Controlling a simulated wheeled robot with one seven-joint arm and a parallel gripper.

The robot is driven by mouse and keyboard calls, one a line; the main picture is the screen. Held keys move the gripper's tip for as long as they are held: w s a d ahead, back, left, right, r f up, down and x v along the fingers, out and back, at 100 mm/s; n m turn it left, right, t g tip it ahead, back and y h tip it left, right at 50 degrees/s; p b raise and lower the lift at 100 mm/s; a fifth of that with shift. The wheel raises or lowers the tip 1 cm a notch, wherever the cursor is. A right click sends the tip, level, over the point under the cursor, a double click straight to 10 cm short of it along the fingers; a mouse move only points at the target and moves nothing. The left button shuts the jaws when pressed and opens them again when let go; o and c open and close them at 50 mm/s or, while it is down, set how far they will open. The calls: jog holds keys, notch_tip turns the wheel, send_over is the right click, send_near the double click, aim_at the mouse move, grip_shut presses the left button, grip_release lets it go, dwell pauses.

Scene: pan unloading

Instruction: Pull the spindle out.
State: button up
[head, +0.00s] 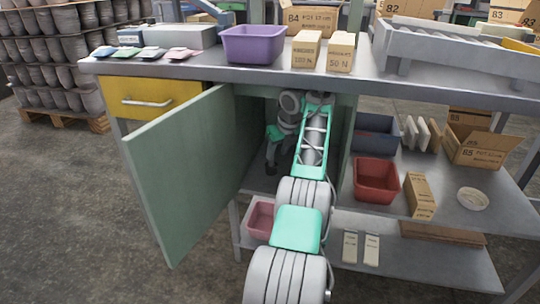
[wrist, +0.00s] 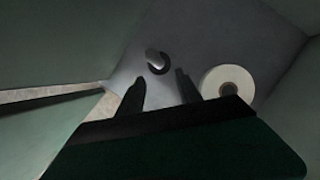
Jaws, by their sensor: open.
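In the wrist view a short pale peg, which looks like the spindle (wrist: 153,56), stands out of a dark round collar on the grey cabinet surface. My gripper (wrist: 159,76) is open, its two dark fingers apart and pointing at the spindle. The spindle shows just beyond the fingertips, between their lines. I see no contact, and the exact gap is hard to tell. In the head view my arm reaches into the open cabinet, and the spindle is hidden there.
A white roll with a dark core (wrist: 228,82) sits close to the right finger. The green cabinet door (head: 190,170) stands open on the left. Cabinet walls close in on both sides. A red bin (head: 376,181) is on the shelf to the right.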

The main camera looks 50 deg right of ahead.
jog(key=w, duration=0.1)
jog(key=w+d+p, duration=0.1)
jog(key=shift+w+r+p, duration=0.2)
jog(key=shift+w+p, duration=0.1)
jog(key=b+x, duration=0.2)
jog(key=x, duration=0.3)
jog(key=shift+w+d+f, duration=0.1)
jog(key=shift+w+f, duration=0.15)
jog(key=shift+c, duration=0.3)
grip_shut()
